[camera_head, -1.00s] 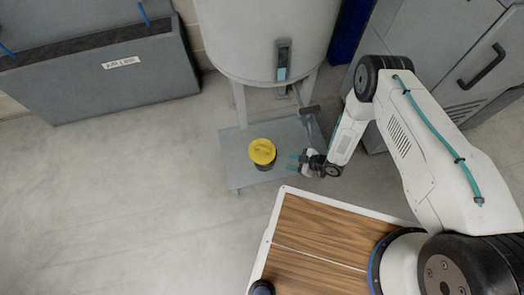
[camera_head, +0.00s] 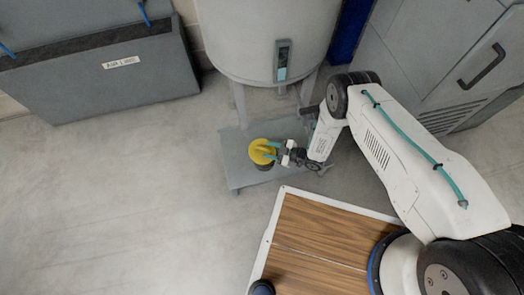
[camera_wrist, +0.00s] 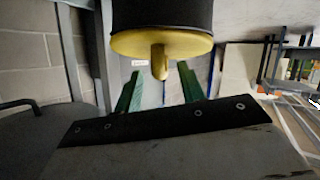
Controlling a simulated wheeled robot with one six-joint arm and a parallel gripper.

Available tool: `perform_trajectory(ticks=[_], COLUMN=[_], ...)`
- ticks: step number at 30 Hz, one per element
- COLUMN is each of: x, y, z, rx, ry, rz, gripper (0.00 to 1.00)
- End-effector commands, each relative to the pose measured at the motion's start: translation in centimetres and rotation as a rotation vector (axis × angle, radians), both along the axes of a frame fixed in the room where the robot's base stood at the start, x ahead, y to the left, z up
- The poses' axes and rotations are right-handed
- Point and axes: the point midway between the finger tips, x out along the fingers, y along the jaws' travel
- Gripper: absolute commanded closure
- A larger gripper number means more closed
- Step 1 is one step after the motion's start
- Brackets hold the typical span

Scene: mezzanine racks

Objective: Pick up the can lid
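The yellow can lid (camera_head: 257,152) sits on a dark can (camera_head: 265,166) on the grey plate below the tank. In the wrist view the can (camera_wrist: 160,15) appears upside down, with the lid (camera_wrist: 130,46) and its raised handle (camera_wrist: 160,62) pointing downward. My gripper (camera_head: 271,151) reaches in from the right, its teal fingers over the lid in the head view. In the wrist view my gripper (camera_wrist: 160,76) is open, one finger either side of the handle, with visible gaps. I cannot tell whether a fingertip touches the lid.
The grey plate (camera_head: 235,165) stands under a large grey tank (camera_head: 265,40) on legs. A grey cabinet (camera_head: 440,60) is at the right. A wood-topped surface (camera_head: 310,240) is in front. Open floor (camera_head: 100,200) lies to the left.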

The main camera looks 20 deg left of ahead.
Motion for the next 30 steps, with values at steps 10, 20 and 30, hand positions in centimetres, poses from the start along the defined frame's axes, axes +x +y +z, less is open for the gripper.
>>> perform_trajectory(ticks=[10, 20, 30], x=[0.0, 0.0, 0.1], y=[0.0, -0.1, 0.0], z=[0.0, 0.0, 2.3], rx=[0.000, -0.001, 0.000], ry=[0.000, 0.001, 0.001], rz=[0.000, -0.001, -0.001], gripper=[1.00, 1.00, 1.00])
